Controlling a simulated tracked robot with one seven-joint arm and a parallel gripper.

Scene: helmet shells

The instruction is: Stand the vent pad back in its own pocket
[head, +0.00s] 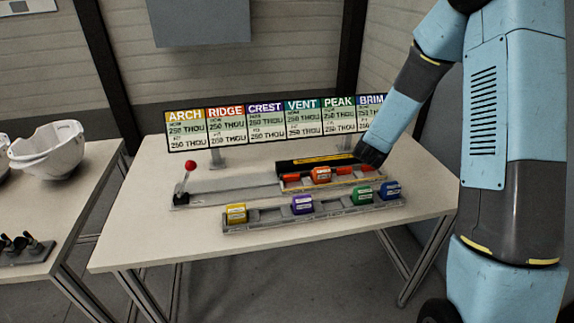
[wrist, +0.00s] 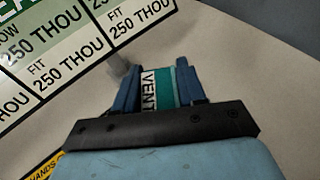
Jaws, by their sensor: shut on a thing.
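In the wrist view my gripper (wrist: 157,84) is shut on the vent pad (wrist: 168,88), a teal block with a white label reading VENT. In the head view my dark wrist is at the right rear of the table; the fingers and pad are hidden there. The grey pocket rack (head: 312,225) lies along the table front. It holds a yellow pad (head: 236,213), a purple pad (head: 302,204), a green pad (head: 362,195) and a blue pad (head: 391,189). Pockets are empty between yellow and purple, and between purple and green.
A red-knobbed lever (head: 189,167) stands at the left. A sign board (head: 275,122) stands along the table back, close to my gripper. The front table strip is clear. White helmet shells (head: 48,152) are on another table.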

